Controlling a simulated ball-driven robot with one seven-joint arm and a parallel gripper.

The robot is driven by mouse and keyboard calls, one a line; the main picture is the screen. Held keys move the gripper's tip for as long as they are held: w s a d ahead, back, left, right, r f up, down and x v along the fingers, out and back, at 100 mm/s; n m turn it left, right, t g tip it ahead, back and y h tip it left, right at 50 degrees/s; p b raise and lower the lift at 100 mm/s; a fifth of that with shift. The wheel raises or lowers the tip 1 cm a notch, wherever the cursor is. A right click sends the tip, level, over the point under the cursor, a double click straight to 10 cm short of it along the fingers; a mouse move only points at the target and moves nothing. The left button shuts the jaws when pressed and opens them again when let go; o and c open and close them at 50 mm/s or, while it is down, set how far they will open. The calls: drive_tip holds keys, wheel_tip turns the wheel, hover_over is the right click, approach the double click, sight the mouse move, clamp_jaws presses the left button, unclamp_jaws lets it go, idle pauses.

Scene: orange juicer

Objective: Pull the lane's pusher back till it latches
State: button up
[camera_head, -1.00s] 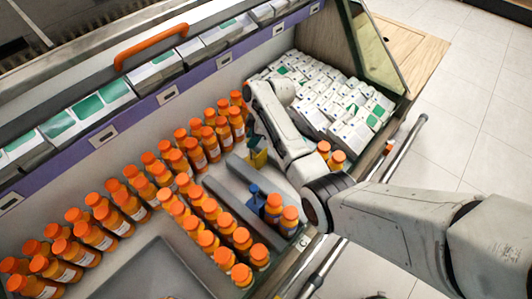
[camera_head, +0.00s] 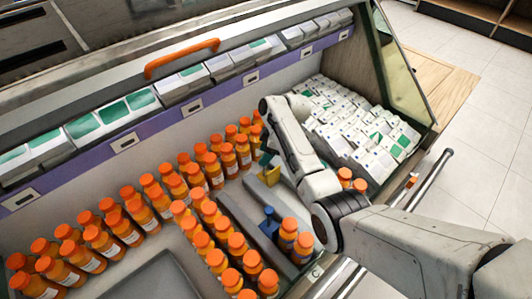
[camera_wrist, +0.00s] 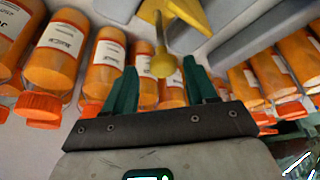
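A yellow pusher (camera_head: 269,176) stands in a lane between grey dividers, in the middle of the head view. In the wrist view its yellow plate (camera_wrist: 190,14) is at the top, with a round yellow knob (camera_wrist: 163,64) on a stem pointing toward my gripper. My gripper (camera_wrist: 150,55) has two dark green fingers, set apart on either side of the knob. I cannot see either finger clearly touching it. In the head view the arm hides most of my gripper. A blue pusher (camera_head: 269,222) stands in the neighbouring lane, behind two orange bottles (camera_head: 288,233).
Rows of orange-capped bottles (camera_head: 120,222) fill the lanes to the left. White boxes (camera_head: 365,125) are packed at the right, beside a tilted glass side panel (camera_head: 402,68). A purple-edged shelf (camera_head: 185,108) with boxes runs along the back. A metal rail (camera_head: 432,180) lies along the front.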

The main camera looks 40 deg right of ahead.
drive_tip(key=v, duration=1)
drive_tip(key=shift+r+p, duration=0.35)
drive_tip(key=shift+p, duration=0.1)
drive_tip(key=shift+s, duration=0.1)
